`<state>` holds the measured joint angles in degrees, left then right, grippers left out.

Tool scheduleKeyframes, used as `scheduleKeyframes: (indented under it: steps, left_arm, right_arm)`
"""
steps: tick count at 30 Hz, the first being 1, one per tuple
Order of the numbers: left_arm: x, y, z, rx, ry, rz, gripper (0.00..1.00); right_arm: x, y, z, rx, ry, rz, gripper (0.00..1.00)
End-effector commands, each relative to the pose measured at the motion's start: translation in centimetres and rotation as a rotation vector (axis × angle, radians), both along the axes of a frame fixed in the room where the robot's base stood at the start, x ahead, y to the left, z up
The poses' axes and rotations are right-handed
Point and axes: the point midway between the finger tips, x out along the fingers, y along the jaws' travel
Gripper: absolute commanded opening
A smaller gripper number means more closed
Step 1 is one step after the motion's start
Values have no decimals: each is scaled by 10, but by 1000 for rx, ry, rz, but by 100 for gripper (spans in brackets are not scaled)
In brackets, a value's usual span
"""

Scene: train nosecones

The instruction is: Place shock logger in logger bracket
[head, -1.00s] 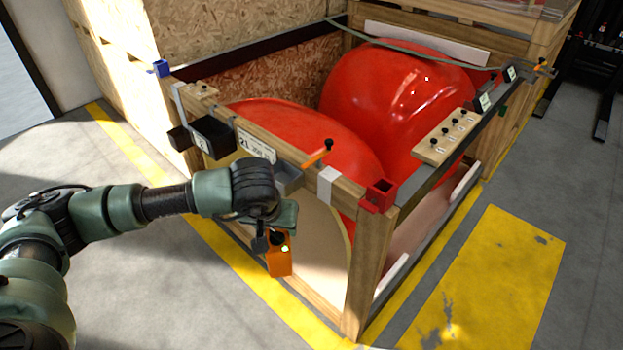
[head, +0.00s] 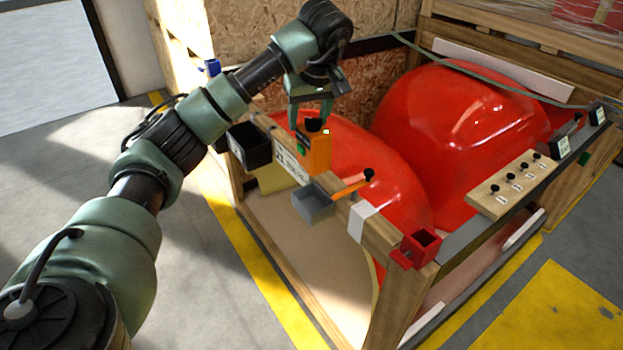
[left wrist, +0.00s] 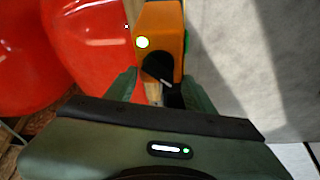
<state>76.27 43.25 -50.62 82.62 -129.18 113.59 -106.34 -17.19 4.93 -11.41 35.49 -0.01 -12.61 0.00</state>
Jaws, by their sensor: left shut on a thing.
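The shock logger is an orange box (head: 316,156) with a black knob on top and a small light. My left gripper (head: 311,124) is shut on its black knob from above and holds it upright over the crate's front rail. In the left wrist view the orange logger (left wrist: 161,28) shows a green light, with the black knob between the fingers. My right gripper is not in view.
A black bin (head: 250,150) hangs on the rail to the left. A red holder (head: 422,245) sits at the near corner and a blue one (head: 212,67) at the far left. Red nosecones (head: 455,140) fill the crate. A wooden pegged strip (head: 510,185) lies on the right rail.

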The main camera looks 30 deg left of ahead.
Motion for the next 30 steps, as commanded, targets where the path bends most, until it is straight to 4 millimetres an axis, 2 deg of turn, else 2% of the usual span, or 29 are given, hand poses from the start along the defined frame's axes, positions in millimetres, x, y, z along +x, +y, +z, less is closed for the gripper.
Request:
scheduleKeyframes:
  steps: [6, 12, 20, 26, 30]
  left_arm:
    - [-1, 0, -59, 0, 3, 0, 0]
    - [0, 0, -97, 0, -2, -1, 0]
    - [0, 0, -117, 0, -3, -1, 0]
    - [0, 0, -144, -1, -3, 0, 0]
    - [1, 0, -146, 0, -6, -1, 0]
  right_arm:
    - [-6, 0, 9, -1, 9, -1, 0]
    - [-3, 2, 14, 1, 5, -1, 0]
    - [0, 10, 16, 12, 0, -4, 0]
    - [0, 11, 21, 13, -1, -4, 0]
    - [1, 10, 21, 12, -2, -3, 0]
